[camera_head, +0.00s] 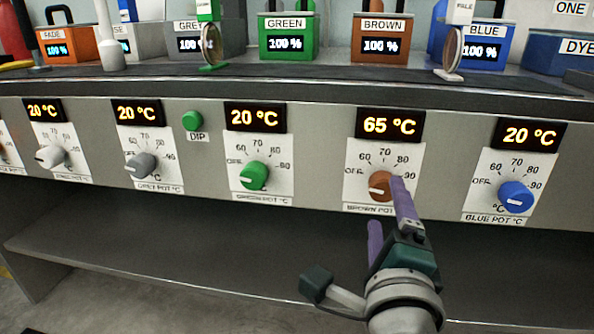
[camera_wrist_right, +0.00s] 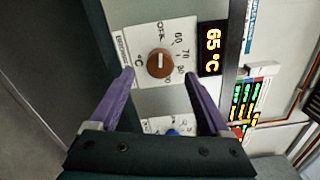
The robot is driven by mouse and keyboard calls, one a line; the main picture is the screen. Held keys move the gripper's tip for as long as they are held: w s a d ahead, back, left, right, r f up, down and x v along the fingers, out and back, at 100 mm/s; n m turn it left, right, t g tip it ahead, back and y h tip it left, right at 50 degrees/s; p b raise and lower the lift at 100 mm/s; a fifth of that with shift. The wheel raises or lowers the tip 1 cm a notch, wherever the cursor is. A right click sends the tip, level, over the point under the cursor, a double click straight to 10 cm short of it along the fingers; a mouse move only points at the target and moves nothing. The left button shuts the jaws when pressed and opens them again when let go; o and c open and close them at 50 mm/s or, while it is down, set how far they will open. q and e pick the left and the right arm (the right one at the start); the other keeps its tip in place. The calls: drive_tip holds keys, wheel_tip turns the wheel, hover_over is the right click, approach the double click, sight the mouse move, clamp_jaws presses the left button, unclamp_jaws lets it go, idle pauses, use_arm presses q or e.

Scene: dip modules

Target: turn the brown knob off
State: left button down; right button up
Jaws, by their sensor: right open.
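The brown knob (camera_head: 379,186) sits on a white dial plate on the front panel, under a display (camera_head: 389,124) reading 65 °C. In the right wrist view the brown knob (camera_wrist_right: 160,63) has a white pointer mark and appears between the fingertips, with a gap on each side. My right gripper (camera_head: 387,205) is open, its purple fingers reaching up to the dial from below right. One finger overlaps the knob's right edge in the head view. I cannot tell whether the tips are around the knob or just short of it. My left gripper is not in view.
A blue knob (camera_head: 515,196) is to the right and a green knob (camera_head: 254,176) to the left, both under 20 °C displays. A green DIP button (camera_head: 192,120) is on the panel. Labelled boxes stand on top. A shelf (camera_head: 180,250) runs below.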

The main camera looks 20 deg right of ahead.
drive_tip(key=v, duration=0.5)
drive_tip(key=s+a+r+n+g+y+p, duration=0.1)
drive_tip(key=a+r+n+g+y+p, duration=0.1)
drive_tip(key=a+r+n+y+p, duration=0.75)
drive_tip(key=s+a+r+n+g+y+p, duration=0.15)
drive_tip(key=a+r+n+y+p, duration=0.3)
drive_tip(key=r+n+p, duration=0.85)
drive_tip(key=s+d+r+n+g+h+p, duration=0.25)
drive_tip(key=s+d+r+g+p, duration=0.2)
drive_tip(key=s+r+p, duration=0.35)
drive_tip(key=s+d+r+n+g+h+p, duration=0.2)
drive_tip(key=s+d+r+n+g+p, duration=0.25)
drive_tip(key=s+r+p, duration=0.35)
wheel_tip(320, 180, up, 32)
drive_tip(key=p, duration=3.5)
drive_tip(key=shift+w+d+r+t+p, duration=0.2)
drive_tip(key=shift+w+d+t+p, duration=0.15)
drive_tip(key=shift+d+p, duration=0.05)
